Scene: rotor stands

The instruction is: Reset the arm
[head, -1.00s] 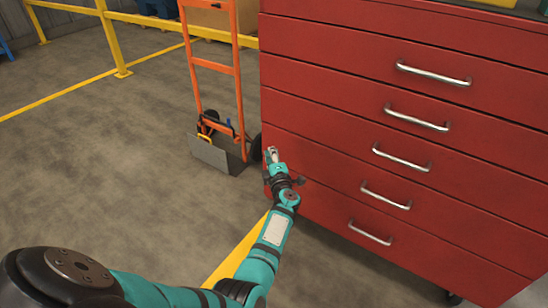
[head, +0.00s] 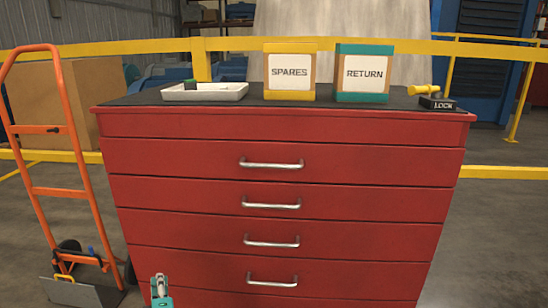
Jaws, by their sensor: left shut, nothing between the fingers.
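My left gripper (head: 160,284) shows at the bottom edge of the head view, low in front of the left part of the red drawer cabinet (head: 330,241). Its fingers are shut with nothing between them. Most of my left arm is out of the picture. My right gripper is not in view.
On the cabinet's dark top stand a white tray (head: 240,93) with a small dark and green item, a SPARES box (head: 289,92), a RETURN box (head: 364,95) and a LOCK block (head: 442,104) with a yellow piece. An orange hand truck (head: 66,190) stands left. Yellow railing (head: 232,44) runs behind.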

